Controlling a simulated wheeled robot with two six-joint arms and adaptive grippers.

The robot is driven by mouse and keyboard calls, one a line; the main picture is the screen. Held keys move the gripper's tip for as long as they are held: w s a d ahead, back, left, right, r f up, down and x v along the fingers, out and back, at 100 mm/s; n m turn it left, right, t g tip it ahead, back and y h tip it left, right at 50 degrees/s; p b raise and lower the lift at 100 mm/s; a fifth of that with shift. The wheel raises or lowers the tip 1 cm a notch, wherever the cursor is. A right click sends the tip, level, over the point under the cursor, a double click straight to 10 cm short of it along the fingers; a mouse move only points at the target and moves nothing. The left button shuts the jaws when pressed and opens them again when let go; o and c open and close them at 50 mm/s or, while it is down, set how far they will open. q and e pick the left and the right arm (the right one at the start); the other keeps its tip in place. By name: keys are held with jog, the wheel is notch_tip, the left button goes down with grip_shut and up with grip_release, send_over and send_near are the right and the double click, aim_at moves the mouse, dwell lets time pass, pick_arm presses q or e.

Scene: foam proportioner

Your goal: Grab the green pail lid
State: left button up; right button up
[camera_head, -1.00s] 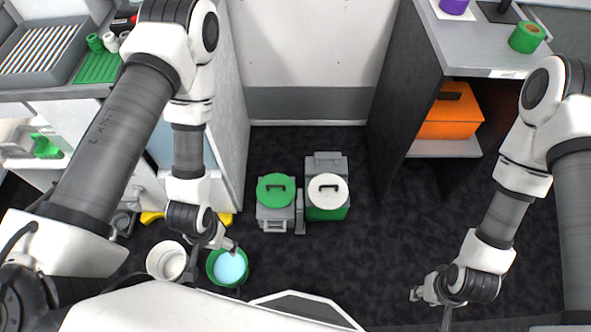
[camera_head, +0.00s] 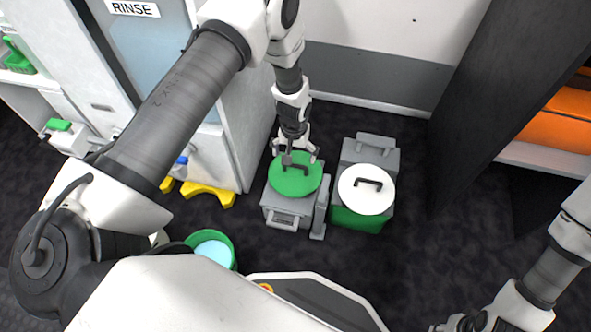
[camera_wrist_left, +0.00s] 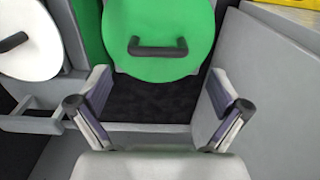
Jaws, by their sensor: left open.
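The green pail lid (camera_head: 296,182) is a round green disc with a dark handle, on top of a grey unit on the floor. My left gripper (camera_head: 294,152) is above the far edge of the lid, its fingers spread and empty. In the left wrist view the lid (camera_wrist_left: 160,30) and its dark handle (camera_wrist_left: 158,50) lie ahead of the open fingers (camera_wrist_left: 160,112), with no finger touching the handle. My right gripper (camera_head: 462,324) is at the bottom edge, far from the lid, partly cut off; its jaw state is unclear.
A white lid (camera_head: 366,198) with a dark handle sits on a green pail (camera_head: 358,220) just right of the green lid. A green bucket of pale blue liquid (camera_head: 212,250) stands at the lower left. A dark cabinet side (camera_head: 490,110) rises at right. Dark floor is free in front.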

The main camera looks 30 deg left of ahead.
aim_at(295, 165)
pick_arm(q)
notch_tip(295, 165, down, 8)
jog(key=b, duration=0.4)
jog(key=shift+w+d+r, duration=0.1)
jog(key=shift+w+r, duration=0.05)
jog(key=shift+r, duration=0.15)
jog(key=c, duration=0.9)
